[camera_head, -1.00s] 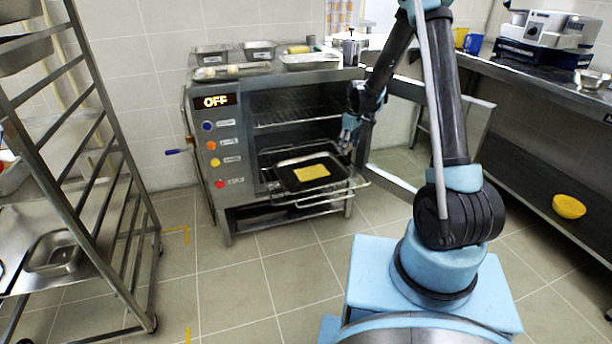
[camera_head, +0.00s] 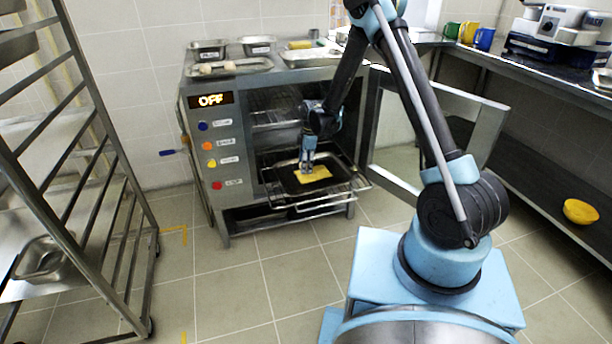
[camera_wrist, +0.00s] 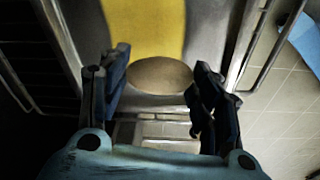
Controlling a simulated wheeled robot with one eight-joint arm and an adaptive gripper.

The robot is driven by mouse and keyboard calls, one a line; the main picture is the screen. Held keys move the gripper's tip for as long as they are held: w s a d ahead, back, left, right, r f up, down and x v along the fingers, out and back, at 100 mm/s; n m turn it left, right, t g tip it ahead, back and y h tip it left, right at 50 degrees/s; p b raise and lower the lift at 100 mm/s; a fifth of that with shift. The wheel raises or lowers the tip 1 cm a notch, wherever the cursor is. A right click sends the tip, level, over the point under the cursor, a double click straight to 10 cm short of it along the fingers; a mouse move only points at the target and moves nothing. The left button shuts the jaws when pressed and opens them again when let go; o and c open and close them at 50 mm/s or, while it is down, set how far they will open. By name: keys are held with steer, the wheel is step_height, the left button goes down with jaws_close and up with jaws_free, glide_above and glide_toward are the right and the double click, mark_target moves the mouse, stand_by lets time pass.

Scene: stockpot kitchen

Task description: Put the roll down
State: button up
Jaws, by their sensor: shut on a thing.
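My gripper (camera_head: 306,168) reaches into the open oven, pointing down over a yellow sheet (camera_head: 319,175) in a dark tray (camera_head: 338,171). In the wrist view, my gripper (camera_wrist: 160,84) is shut on a brown oval roll (camera_wrist: 160,75), which sits between the two fingers. The yellow sheet (camera_wrist: 145,25) lies behind the roll in that view. The roll is too small and covered to make out in the head view. I cannot tell whether it touches the sheet.
The tray sits on a pulled-out wire rack (camera_head: 350,187) of the oven, whose display reads OFF. The open oven door (camera_head: 440,115) stands to the right. Metal pans and a tray with pale pieces (camera_head: 228,68) rest on top. A tall rack (camera_head: 75,150) stands left.

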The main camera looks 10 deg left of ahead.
mark_target(305, 179)
steer(key=shift+f, duration=2.6)
steer(key=o, duration=1)
steer(key=shift+c, duration=0.2)
